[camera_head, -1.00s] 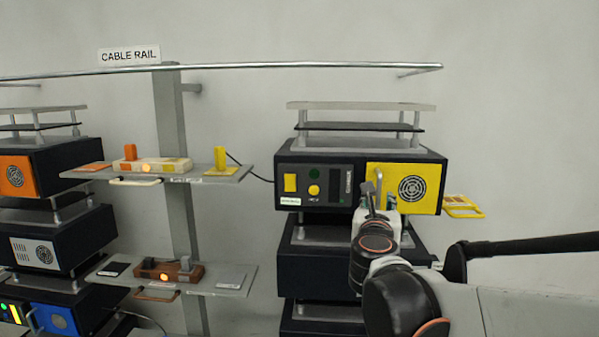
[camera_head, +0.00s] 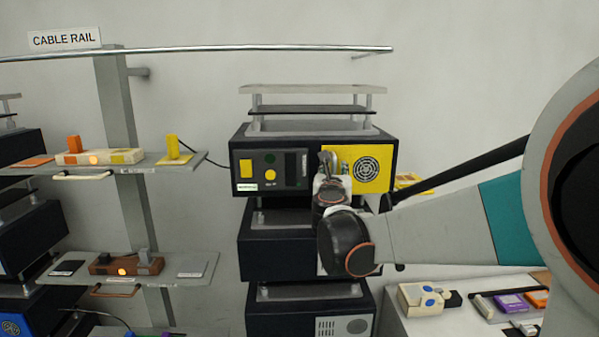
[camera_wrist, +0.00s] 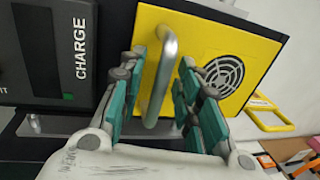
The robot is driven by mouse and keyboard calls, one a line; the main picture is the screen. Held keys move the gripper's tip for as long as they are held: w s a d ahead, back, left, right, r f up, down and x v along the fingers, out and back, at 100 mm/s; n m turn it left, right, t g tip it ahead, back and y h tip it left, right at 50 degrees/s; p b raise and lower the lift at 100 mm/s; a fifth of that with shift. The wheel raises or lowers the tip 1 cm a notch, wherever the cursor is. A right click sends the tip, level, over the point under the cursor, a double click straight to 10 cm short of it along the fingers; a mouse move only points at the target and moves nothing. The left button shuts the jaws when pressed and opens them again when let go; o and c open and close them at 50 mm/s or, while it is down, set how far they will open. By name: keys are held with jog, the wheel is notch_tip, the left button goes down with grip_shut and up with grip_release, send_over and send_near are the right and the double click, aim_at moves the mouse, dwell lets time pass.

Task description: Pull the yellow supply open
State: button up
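The yellow supply (camera_head: 372,185) is a square yellow front with a round black fan grille, set in the right half of a dark cabinet's top unit. It looks flush with the cabinet. It also shows in the wrist view (camera_wrist: 255,47). Its upright metal bar handle (camera_wrist: 160,80) is on its left side. My gripper (camera_wrist: 163,62) is open, with one teal-padded finger on each side of the handle. I cannot tell whether either finger touches the bar. In the head view my gripper (camera_head: 330,165) is at the supply's left edge, and my wrist partly hides it.
A dark CHARGE panel (camera_head: 270,171) with a yellow switch and round yellow button is directly left of the supply. Shelves (camera_head: 150,165) with small fixtures stand further left. A yellow loop (camera_wrist: 268,117) sticks out on the right. A white table (camera_head: 450,320) with small items is lower right.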

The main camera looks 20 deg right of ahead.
grip_shut()
jog(key=s+d+p+v, duration=0.1)
jog(key=d+v, duration=0.1)
jog(key=v, duration=1)
jog(key=shift+s, duration=0.45)
grip_release()
jog(key=shift+a, duration=0.1)
jog(key=v, duration=1.2)
jog(key=shift+r, duration=0.1)
